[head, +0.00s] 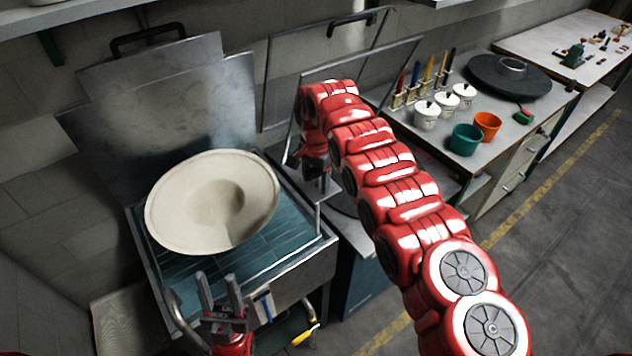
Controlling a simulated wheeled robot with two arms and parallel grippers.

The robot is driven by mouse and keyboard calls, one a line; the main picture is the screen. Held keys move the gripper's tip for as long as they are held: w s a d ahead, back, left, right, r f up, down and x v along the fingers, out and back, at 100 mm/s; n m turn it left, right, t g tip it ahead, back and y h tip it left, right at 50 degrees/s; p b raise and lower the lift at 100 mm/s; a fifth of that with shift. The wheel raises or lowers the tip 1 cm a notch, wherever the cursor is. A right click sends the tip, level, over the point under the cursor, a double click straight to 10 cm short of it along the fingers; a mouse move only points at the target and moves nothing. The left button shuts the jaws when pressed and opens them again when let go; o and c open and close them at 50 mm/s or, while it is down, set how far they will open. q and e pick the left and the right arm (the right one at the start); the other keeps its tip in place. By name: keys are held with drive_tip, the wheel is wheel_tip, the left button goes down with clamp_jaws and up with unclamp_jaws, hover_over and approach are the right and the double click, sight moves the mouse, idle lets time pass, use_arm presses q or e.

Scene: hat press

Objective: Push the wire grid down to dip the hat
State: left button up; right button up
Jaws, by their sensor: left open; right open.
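A cream wide-brimmed hat (165,212) lies with its hollow facing up over a metal basin (322,250). A teal surface crossed by thin lines (285,235) shows around the hat; I cannot tell whether these lines are the wire grid. My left gripper (219,280) is open and empty at the basin's front edge, below the hat in the picture. My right gripper (322,184) is open, pointing down by the basin's right rim, right of the hat. Its fingers are small and partly hidden by my arm.
A metal lid (165,85) with a black handle stands raised behind the basin. Thin raised frames (275,70) stand right of it. A bench holds white lidded pots (426,116), a teal cup (465,140), an orange cup (487,126) and a dark round plate (530,78).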

drive_tip(key=shift+s+d+f, duration=0.1)
drive_tip(key=shift+d+f, duration=0.15)
drive_tip(key=shift+f, duration=0.2)
drive_tip(key=shift+c, duration=0.3)
clamp_jaws()
idle(0.9)
